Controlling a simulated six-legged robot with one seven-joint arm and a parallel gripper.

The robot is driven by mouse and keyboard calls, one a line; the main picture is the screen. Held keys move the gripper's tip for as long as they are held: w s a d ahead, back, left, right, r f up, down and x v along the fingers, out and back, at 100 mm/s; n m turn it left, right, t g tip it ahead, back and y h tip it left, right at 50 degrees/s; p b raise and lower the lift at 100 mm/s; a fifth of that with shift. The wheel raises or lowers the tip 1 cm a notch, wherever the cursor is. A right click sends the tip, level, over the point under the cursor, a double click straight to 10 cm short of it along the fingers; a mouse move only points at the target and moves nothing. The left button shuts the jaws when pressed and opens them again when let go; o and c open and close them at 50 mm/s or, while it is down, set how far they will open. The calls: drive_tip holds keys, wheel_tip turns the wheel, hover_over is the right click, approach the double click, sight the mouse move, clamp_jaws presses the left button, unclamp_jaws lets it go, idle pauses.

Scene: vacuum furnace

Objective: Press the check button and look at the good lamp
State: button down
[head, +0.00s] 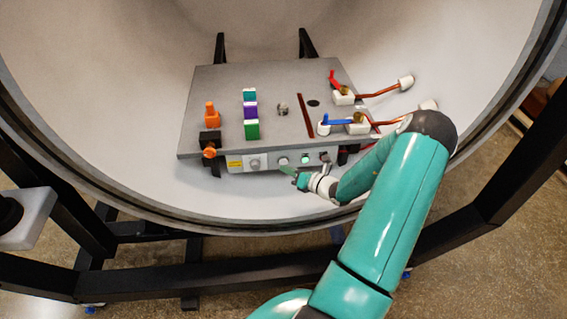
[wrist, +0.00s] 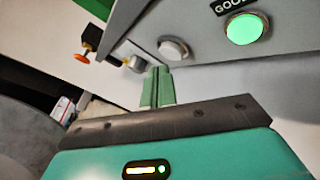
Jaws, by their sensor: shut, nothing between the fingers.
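The good lamp (wrist: 246,28) glows bright green beside its label, which reads "GOOD" as far as it shows. In the head view the lamp (head: 305,158) is also lit on the front of the grey box. A round pale button (wrist: 173,49) sits left of the lamp, seen also in the head view (head: 284,161); no check label is readable. My gripper (wrist: 158,70) is shut and empty, its green fingers together.
Another round knob (head: 254,163) sits further left on the box front, near a yellow label (head: 235,163). An orange-knobbed fitting (head: 209,145) projects at the box's left corner. Coloured blocks (head: 250,112) and copper pipes (head: 380,90) are on top. The round chamber wall (head: 450,55) surrounds the box.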

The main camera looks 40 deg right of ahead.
drive_tip(key=shift+s+a, duration=0.1)
drive_tip(key=s+a, duration=0.1)
drive_tip(key=s, duration=0.1)
drive_tip(key=s+a, duration=0.1)
drive_tip(key=s, duration=0.1)
drive_tip(key=shift+a, duration=0.35)
idle(1.0)
